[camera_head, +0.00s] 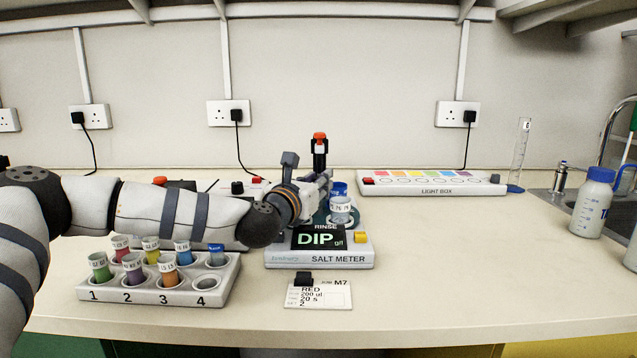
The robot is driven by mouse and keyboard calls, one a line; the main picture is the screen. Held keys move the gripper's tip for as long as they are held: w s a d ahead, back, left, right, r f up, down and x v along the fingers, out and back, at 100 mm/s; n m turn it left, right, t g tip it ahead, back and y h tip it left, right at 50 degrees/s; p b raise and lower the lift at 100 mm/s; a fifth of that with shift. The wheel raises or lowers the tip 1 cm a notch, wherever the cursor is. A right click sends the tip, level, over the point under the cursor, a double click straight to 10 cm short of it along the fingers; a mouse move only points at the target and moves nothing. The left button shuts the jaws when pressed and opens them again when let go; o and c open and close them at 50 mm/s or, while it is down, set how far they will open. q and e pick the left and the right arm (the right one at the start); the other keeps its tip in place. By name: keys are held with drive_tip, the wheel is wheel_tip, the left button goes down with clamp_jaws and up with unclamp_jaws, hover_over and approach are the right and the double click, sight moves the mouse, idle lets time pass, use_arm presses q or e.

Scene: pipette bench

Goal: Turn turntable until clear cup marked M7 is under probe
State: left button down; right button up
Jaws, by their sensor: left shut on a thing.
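The salt meter (318,258) stands mid-bench with its screen reading "DIP". Behind the screen is a dark green turntable (354,222), mostly hidden by my arm and the cups. A clear cup (341,212) with a white label stands at its right front; its marking is too small to read. A blue-topped thing (339,188) shows just behind it. The probe (320,150), a dark post with a red top, rises behind my gripper; its tip is hidden. My left gripper (322,184) is shut at the turntable, its exact grip hidden. My right gripper is out of view.
A numbered rack (150,294) with several coloured tubes stands at front left. A card marked M7 (318,295) lies before the meter. A light box (432,184) is behind right; a wash bottle (591,205) stands far right. The right front bench is clear.

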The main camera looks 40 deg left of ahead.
use_arm(q)
drive_tip(key=shift+a+m+h+b, duration=0.15)
drive_tip(key=shift+m+h+b, duration=0.15)
drive_tip(key=shift+m+h, duration=0.7)
drive_tip(key=c, duration=1.4)
unclamp_jaws()
drive_tip(key=s, duration=0.8)
drive_tip(key=s+d, duration=0.1)
drive_tip(key=s, duration=0.3)
drive_tip(key=shift+d, duration=0.1)
